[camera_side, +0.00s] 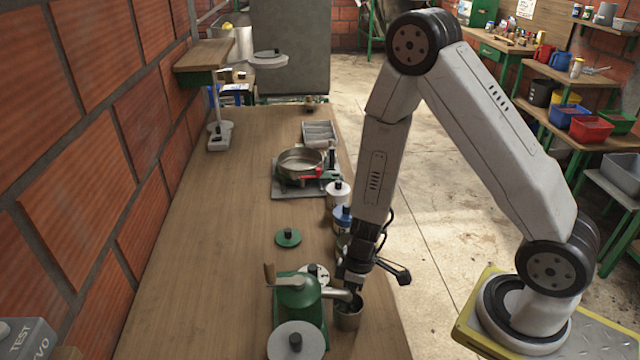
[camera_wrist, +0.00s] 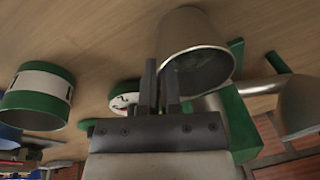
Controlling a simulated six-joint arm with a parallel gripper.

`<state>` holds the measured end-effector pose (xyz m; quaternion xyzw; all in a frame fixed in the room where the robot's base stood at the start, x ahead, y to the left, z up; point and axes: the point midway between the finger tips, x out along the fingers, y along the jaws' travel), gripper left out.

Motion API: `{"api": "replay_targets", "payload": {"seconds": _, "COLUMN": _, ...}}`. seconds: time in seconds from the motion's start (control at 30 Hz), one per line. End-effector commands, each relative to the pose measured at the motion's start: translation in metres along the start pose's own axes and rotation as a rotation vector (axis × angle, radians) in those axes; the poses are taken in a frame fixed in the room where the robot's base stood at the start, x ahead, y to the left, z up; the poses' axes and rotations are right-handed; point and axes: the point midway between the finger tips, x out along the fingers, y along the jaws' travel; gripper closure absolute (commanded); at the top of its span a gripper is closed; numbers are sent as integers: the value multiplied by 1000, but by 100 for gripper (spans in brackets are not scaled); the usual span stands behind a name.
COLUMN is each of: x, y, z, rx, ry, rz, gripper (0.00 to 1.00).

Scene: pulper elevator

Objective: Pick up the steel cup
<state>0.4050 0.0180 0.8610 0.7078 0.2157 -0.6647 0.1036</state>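The steel cup (camera_side: 348,317) is at the right edge of the bench, by the spout of the green pulper (camera_side: 298,296). In the wrist view the cup (camera_wrist: 197,42) opens towards the camera. My gripper (camera_side: 350,288) points down at the cup's rim. In the wrist view the two fingers of my gripper (camera_wrist: 161,88) have a narrow gap between them. One finger lies over the cup's opening and the other beside its left wall, so they appear to straddle the rim. I cannot tell whether they press on the wall.
A green-and-white container (camera_wrist: 37,95) stands near my gripper. Several white and blue canisters (camera_side: 338,193) line the bench's right edge. A green lid (camera_side: 288,238) lies on the bench. A round pan (camera_side: 302,162) is farther back.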

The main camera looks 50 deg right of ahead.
Motion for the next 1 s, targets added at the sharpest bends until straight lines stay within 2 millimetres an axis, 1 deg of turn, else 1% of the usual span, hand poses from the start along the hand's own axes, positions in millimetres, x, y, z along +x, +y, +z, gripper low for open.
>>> {"api": "replay_targets", "payload": {"seconds": 0.43, "x": -1, "y": 0, "z": 0, "rx": 0, "ry": 1, "rz": 0, "gripper": 100}}
{"api": "replay_targets", "payload": {"seconds": 0.7, "x": -6, "y": -1, "z": -1, "rx": -2, "ry": 3, "rz": 0, "gripper": 100}}
{"api": "replay_targets", "payload": {"seconds": 1.0, "x": -9, "y": 6, "z": 19, "rx": 4, "ry": 2, "rz": -1, "gripper": 100}}
